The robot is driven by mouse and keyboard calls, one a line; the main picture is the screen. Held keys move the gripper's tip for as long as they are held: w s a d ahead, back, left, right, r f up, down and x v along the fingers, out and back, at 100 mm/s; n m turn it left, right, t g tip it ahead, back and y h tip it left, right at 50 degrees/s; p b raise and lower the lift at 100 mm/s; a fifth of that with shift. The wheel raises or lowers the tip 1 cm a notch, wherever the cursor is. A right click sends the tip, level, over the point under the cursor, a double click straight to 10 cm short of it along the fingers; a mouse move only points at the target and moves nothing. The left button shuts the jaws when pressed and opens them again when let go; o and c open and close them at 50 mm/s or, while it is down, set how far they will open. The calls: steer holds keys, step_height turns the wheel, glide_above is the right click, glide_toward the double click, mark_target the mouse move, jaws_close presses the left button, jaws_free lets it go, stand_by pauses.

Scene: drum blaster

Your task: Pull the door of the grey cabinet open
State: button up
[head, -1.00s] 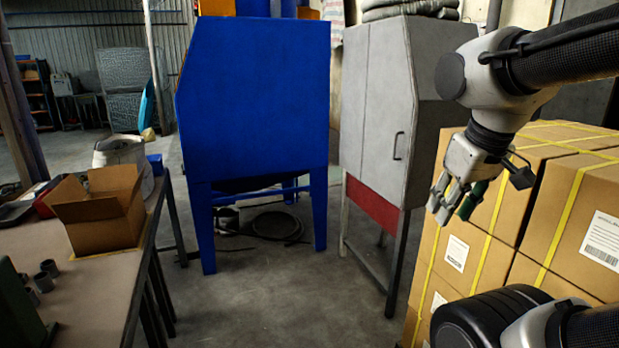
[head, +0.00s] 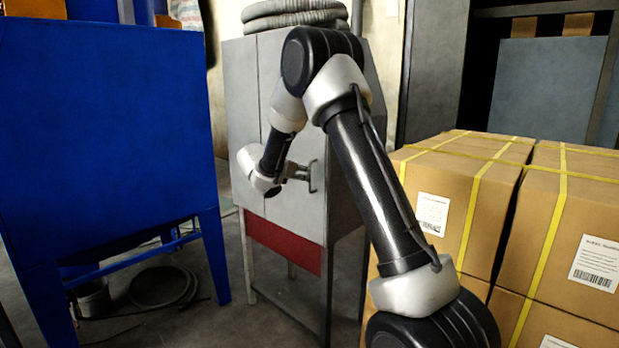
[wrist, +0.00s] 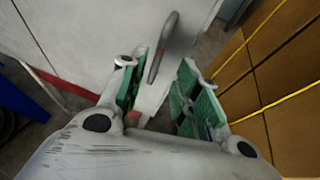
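The grey cabinet (head: 243,92) stands on legs in the middle of the head view, with a red band below its doors. Its doors look shut. A bar handle (wrist: 163,47) is on the door in the wrist view; its grey bar also shows in the head view (head: 314,176). My gripper (wrist: 160,92) is open with green-padded fingers, one on each side of the handle's lower end in the picture. I cannot tell whether the pads touch it. In the head view my gripper (head: 300,172) is at the handle, and my arm hides part of the cabinet front.
A blue blast cabinet (head: 105,130) stands close on the left. Stacked cardboard boxes (head: 465,190) with yellow straps stand on the right, close to my arm. A coiled grey hose (head: 295,15) lies on top of the cabinet. Some floor is bare before the cabinet.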

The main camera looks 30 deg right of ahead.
glide_above(310, 190)
steer(key=f, duration=0.3)
steer(key=shift+w+f, duration=0.1)
steer(key=shift+w, duration=0.2)
jaws_close()
